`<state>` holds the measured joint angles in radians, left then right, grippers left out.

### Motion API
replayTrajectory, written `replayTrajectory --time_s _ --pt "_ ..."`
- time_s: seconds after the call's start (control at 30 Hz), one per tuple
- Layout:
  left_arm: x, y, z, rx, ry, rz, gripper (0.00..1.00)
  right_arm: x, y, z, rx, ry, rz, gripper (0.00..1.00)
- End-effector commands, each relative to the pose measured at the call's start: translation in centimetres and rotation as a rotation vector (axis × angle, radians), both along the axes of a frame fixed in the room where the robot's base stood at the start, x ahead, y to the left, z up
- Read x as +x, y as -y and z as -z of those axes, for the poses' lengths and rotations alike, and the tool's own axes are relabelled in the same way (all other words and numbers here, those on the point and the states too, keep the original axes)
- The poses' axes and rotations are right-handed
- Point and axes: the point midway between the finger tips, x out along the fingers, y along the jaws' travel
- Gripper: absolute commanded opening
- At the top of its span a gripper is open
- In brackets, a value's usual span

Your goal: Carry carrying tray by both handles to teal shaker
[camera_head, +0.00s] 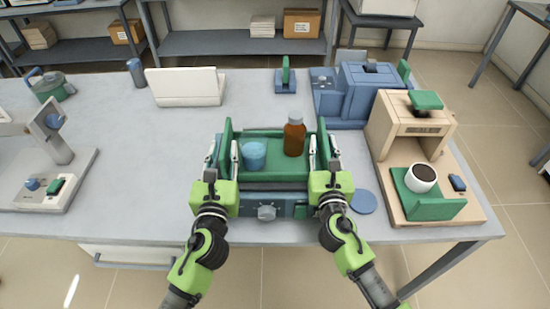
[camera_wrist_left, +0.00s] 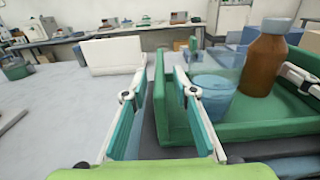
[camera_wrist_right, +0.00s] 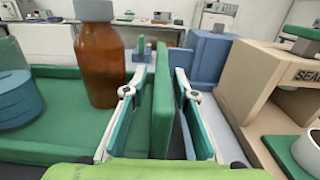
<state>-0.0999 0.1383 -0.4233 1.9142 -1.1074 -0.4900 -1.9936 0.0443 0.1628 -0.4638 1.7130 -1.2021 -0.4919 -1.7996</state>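The green carrying tray (camera_head: 275,177) sits over a blue device (camera_head: 288,210) with a grey knob at the table's front. It holds a glass of blue liquid (camera_head: 254,155) and a brown bottle (camera_head: 294,137). My left gripper (camera_head: 216,158) has its fingers on either side of the tray's left upright wall (camera_wrist_left: 160,105), apart from it. My right gripper (camera_head: 323,155) likewise straddles the right upright wall (camera_wrist_right: 162,105) with spread fingers. A grey-teal rounded device (camera_head: 52,86) stands at the far left; I cannot tell whether it is the teal shaker.
A white panel (camera_head: 185,87) stands at the back. A grey-white instrument (camera_head: 45,190) is at left. The table between it and the tray is clear.

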Motion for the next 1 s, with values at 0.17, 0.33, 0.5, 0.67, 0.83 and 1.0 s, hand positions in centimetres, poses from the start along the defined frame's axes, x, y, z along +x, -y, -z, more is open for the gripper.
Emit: replayTrajectory --time_s 0.17,0.33,0.5,0.67,0.83,1.0 --pt "-4.0 0.0 0.1 0.0 -0.004 0.0 0.26 0.0 0.0 0.0 0.0 0.0 0.0 0.26" --pt "-6.4 0.0 0.1 0.0 -0.002 0.0 0.26 0.0 0.0 0.0 0.0 0.0 0.0 0.26" --pt "-7.4 0.0 0.0 -0.001 -0.001 0.0 0.26 -0.2 0.0 0.0 0.0 0.0 0.0 0.26" --pt "-7.5 0.0 0.0 0.0 0.0 0.0 0.26 -2.0 0.0 0.1 0.0 -0.002 0.0 0.26" --pt "-7.5 0.0 0.0 0.0 0.0 0.0 0.26 -5.7 0.0 0.2 0.0 -0.003 -0.001 0.26" --pt "-7.5 0.0 0.0 0.0 0.0 0.0 0.26 -9.1 0.0 0.1 0.0 -0.003 -0.001 0.26"
